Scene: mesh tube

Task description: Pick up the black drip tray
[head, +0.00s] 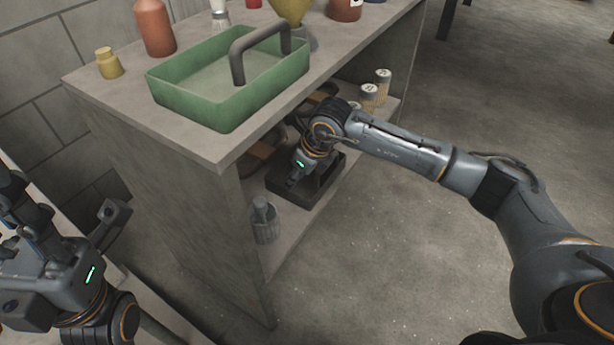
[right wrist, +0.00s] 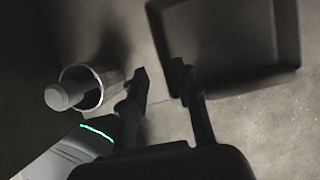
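The black drip tray (head: 319,188) is a shallow square tray on the lower shelf, partly hidden by my right arm in the head view. In the right wrist view its near wall (right wrist: 245,82) and dark floor show at the upper right. My right gripper (head: 297,181) is at the tray's left side. In the right wrist view its two fingers (right wrist: 160,74) are apart, one over the tray's near left corner and the other outside it. I see nothing held between them. My left gripper (head: 30,215) is at the far left, away from the tray; its finger opening is unclear.
A mesh cup (head: 264,222) with a grey cylinder in it stands left of the tray, close to my right gripper. The bench top (head: 215,150) overhangs the shelf. A green caddy (head: 195,110) stands on top. Several pale containers (head: 368,95) stand farther back on the shelf.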

